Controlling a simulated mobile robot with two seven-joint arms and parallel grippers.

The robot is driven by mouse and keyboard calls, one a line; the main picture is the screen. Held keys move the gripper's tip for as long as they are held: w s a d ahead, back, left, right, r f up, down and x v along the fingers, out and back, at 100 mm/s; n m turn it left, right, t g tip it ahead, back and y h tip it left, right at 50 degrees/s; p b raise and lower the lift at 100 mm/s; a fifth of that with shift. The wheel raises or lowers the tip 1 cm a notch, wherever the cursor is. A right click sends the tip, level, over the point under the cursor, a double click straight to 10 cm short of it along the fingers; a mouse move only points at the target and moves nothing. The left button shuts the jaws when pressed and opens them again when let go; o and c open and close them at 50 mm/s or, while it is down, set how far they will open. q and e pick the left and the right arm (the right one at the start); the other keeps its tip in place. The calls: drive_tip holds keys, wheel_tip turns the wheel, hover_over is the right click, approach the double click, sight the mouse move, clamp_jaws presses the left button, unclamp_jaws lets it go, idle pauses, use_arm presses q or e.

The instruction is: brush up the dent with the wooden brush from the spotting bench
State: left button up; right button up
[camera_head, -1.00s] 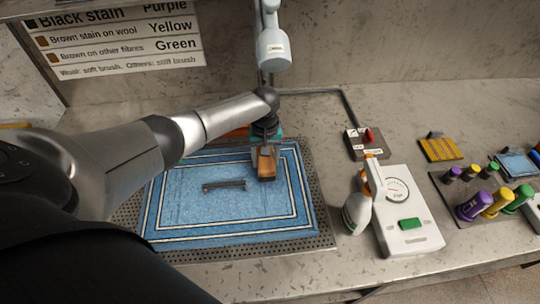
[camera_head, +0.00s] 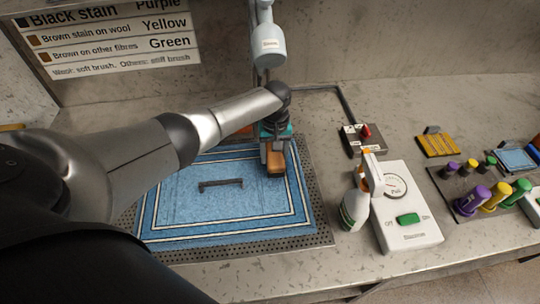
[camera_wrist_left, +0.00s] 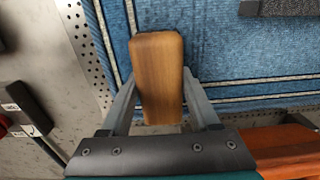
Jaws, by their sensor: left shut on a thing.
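A blue rug (camera_head: 165,220) with white border lines lies on a perforated metal plate. My left gripper (camera_head: 274,160) is shut on the wooden brush (camera_head: 276,170), over the rug's right back part. In the left wrist view the brush's brown wooden block (camera_wrist_left: 157,75) is between the fingers, above the rug's border lines (camera_wrist_left: 245,95). Its bristles are hidden, and I cannot tell whether it touches the rug. A dark grey bar with bent ends (camera_head: 221,184) is on the middle of the rug, left of the brush. I cannot clearly make out a dent. My right gripper is not in view.
A spray bottle (camera_head: 354,208) stands beside a white dial device (camera_head: 408,232) with a green button. A red-knobbed box (camera_head: 364,142), yellow ribbed pad (camera_head: 437,146) and several coloured bottles (camera_head: 495,200) are farther right. A pale fixture (camera_head: 267,45) hangs behind. An orange-brown object (camera_wrist_left: 285,145) is beside my gripper.

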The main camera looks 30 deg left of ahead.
use_arm(q)
drive_tip(key=shift+w+d+f+b, duration=0.15)
drive_tip(key=shift+w+d+b, duration=0.4)
drive_tip(key=shift+d, duration=0.2)
drive_tip(key=shift+s+a+p, duration=0.5)
drive_tip(key=shift+a+p, duration=0.05)
drive_tip(key=shift+p, duration=0.3)
drive_tip(key=shift+s+a, duration=0.2)
drive_tip(key=shift+a, duration=0.1)
drive_tip(key=shift+s+a+p, duration=0.55)
drive_tip(key=shift+a+p, duration=0.15)
drive_tip(key=shift+p, duration=0.2)
drive_tip(key=shift+a, duration=0.1)
drive_tip(key=shift+s+a+p, duration=0.45)
drive_tip(key=shift+a+p, duration=0.1)
drive_tip(key=shift+p, duration=0.05)
drive_tip(key=shift+r, duration=0.2)
